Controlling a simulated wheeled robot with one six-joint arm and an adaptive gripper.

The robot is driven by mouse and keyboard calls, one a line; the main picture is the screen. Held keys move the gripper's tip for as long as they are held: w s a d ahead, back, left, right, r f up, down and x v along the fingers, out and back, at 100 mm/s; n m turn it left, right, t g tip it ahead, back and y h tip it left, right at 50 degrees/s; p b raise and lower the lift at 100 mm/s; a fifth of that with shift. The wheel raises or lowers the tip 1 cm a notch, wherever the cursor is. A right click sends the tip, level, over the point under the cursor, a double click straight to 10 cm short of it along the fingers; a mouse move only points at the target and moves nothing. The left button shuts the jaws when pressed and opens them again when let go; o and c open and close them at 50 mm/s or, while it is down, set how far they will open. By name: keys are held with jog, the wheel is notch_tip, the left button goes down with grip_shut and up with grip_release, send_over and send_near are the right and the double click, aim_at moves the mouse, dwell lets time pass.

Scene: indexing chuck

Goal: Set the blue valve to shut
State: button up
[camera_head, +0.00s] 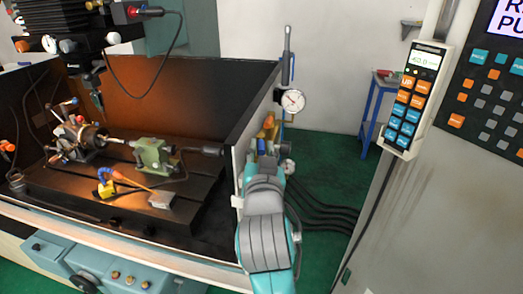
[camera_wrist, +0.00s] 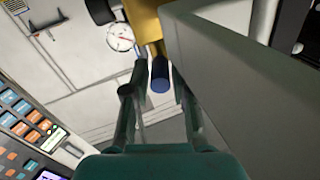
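The blue valve's handle shows in the wrist view as a rounded blue end (camera_wrist: 160,78) beside a yellow part (camera_wrist: 147,20). My gripper (camera_wrist: 159,72) reaches towards it with two dark teal fingers, one on each side of the blue end in the picture. The fingers stand apart and look open; I cannot tell whether either touches the handle. In the head view my grey and teal arm hides most of the valve. Yellow parts (camera_head: 269,124) show just beyond my arm, below the gauge.
A round white gauge (camera_head: 292,101) hangs on the enclosure's right end, also visible in the wrist view (camera_wrist: 121,37). The machine enclosure (camera_head: 235,88) stands left, a control pendant (camera_head: 413,98) right. Black hoses (camera_head: 325,213) lie across the green floor.

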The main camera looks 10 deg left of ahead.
grip_shut()
jog(key=shift+a, duration=0.1)
jog(key=shift+s+a+m+h, duration=0.1)
jog(key=shift+a+m+h, duration=0.15)
jog(key=shift+m+h, duration=0.3)
jog(key=shift+a+m+h, duration=0.2)
jog(key=shift+m+h, duration=0.25)
jog(key=shift+h, duration=0.5)
jog(key=shift+o, duration=1.5)
grip_release()
